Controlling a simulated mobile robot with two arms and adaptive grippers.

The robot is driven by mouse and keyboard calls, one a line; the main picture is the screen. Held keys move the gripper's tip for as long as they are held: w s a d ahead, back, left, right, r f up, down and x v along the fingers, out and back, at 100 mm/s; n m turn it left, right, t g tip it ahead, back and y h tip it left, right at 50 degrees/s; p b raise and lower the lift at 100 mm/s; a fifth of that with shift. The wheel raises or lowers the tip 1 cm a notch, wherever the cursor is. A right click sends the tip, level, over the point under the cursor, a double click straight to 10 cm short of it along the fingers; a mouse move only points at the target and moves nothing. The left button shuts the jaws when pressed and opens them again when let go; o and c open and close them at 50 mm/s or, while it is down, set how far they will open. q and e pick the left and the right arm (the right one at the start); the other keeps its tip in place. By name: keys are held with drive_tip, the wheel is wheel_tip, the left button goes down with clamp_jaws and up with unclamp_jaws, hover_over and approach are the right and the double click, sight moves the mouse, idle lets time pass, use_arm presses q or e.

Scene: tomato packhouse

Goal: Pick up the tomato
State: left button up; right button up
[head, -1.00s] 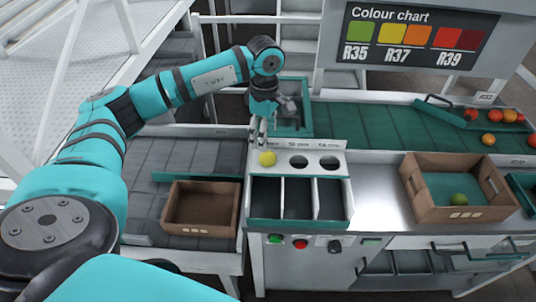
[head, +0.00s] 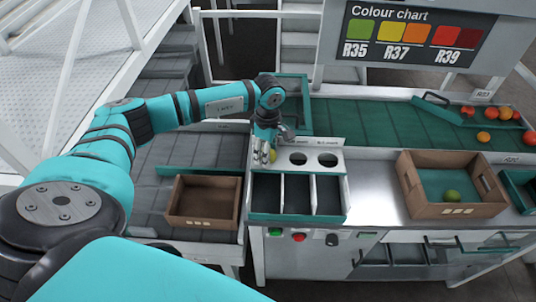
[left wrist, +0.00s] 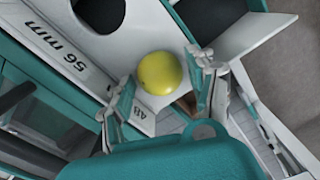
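A yellow tomato (head: 273,156) sits at the left hole of the white sizing plate (head: 322,144), partly hidden by my left gripper. In the left wrist view the tomato (left wrist: 160,73) is in full sight between the two fingertips. My left gripper (head: 265,157) points down at the tomato from above. It is open in the left wrist view (left wrist: 162,80), with one finger on each side of the tomato and a small gap seen at each side. My right gripper is not in view.
Two holes right of the tomato are empty, above dark compartments (head: 297,195). An empty brown box (head: 202,222) stands left. A cardboard box (head: 457,211) with a green tomato (head: 452,195) stands right. Several orange and red tomatoes (head: 484,137) lie on the green belt (head: 370,125).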

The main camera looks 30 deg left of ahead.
use_arm(q)
drive_tip(key=c, duration=0.4)
drive_tip(key=shift+c, duration=0.2)
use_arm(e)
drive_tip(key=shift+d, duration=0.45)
use_arm(q)
drive_tip(key=shift+r, duration=0.1)
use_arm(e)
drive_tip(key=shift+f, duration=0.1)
